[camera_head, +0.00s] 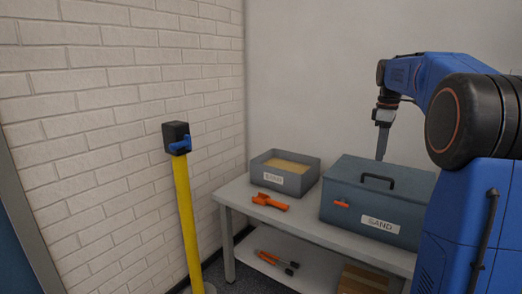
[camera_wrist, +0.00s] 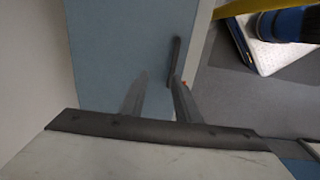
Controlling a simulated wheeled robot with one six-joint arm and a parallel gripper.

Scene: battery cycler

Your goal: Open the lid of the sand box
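The sand box (camera_head: 350,222) is a blue-grey case with a "SAND" label, standing on the right of the table. Its lid (camera_head: 408,186) is down, with a dark bar handle (camera_head: 378,178) on top and an orange latch (camera_head: 341,204) on the front. My gripper (camera_head: 380,158) points down over the back part of the lid, behind the handle. In the wrist view my gripper's two fingers (camera_wrist: 158,90) are apart with nothing between them. The handle (camera_wrist: 174,60) shows just beyond the right finger, over the blue lid (camera_wrist: 110,50). Whether the fingertips touch the lid cannot be told.
A grey open bin (camera_head: 308,178) with sand-coloured contents stands left of the box. An orange tool (camera_head: 270,202) lies on the table (camera_head: 240,194) in front of it. More tools (camera_head: 275,261) and a cardboard box (camera_head: 362,280) are on the lower shelf. A yellow post (camera_head: 186,220) stands left.

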